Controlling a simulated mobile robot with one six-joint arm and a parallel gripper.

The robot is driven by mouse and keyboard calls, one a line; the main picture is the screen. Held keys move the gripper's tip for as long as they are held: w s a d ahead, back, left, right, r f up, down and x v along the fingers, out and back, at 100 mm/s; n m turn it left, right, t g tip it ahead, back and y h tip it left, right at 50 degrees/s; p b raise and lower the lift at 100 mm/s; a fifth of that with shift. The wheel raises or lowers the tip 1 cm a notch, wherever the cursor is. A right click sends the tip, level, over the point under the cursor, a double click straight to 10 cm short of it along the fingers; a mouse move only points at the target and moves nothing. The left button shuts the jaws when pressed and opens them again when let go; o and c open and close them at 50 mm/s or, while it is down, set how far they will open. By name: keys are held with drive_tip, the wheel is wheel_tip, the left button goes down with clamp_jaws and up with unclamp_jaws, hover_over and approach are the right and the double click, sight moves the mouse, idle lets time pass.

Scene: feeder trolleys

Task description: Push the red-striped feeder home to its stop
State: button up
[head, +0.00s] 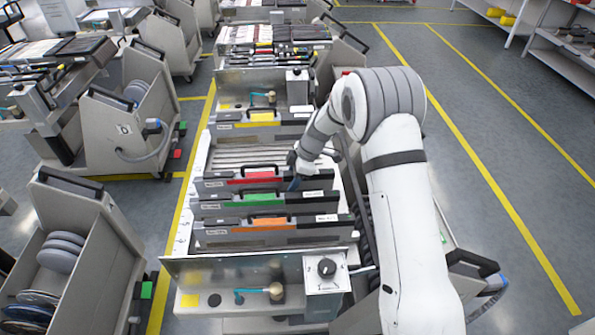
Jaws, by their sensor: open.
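The red-striped feeder (215,184) lies crosswise on the near trolley (180,242), behind the green-striped feeder (215,207) and the orange-striped feeder (218,231). Its red stripe and raised handle show near its middle. My gripper (293,184) is open and low, at the feeder's right half, just right of the handle. My wrist hides part of the feeder there. I cannot tell whether the fingers touch it. The stop is not clearly visible, and I cannot tell any gap to it.
A yellow-striped feeder (228,129) lies farther back, beyond a stretch of empty slots (240,155). A control box with a knob (326,274) stands at the trolley's front right. Other trolleys (128,125) stand to the left. The floor aisle (480,130) to the right is clear.

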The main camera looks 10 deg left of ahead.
drive_tip(key=shift+c, duration=0.5)
clamp_jaws()
idle(0.9)
drive_tip(key=shift+o, duration=0.5)
unclamp_jaws()
